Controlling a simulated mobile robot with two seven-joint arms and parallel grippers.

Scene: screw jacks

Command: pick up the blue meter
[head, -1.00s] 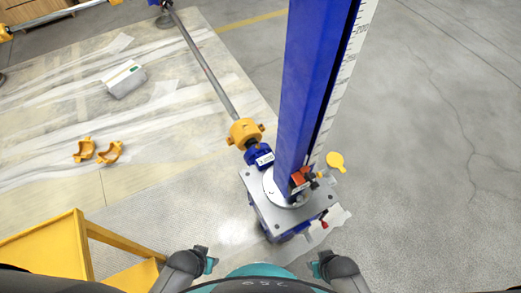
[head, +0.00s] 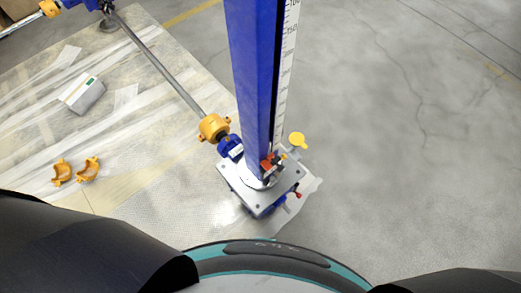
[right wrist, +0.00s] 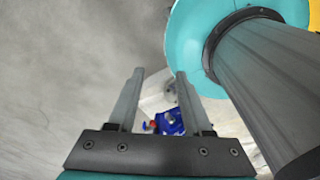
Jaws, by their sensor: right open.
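I cannot make out a separate blue meter in either view. A tall blue column (head: 255,85) with a white graduated scale (head: 287,70) on its right side stands upright on a grey base plate (head: 240,184). A blue part (head: 230,145) with a white label sits at its lower left. My right gripper (right wrist: 157,72) is open and empty in the right wrist view. A blue part with a red bit (right wrist: 170,122) shows below, between its fingers; it looks apart from them. My left gripper is out of view.
A yellow coupling (head: 214,128) joins a long shaft (head: 160,66) running to the upper left. The concrete floor (head: 390,160) at right is clear.

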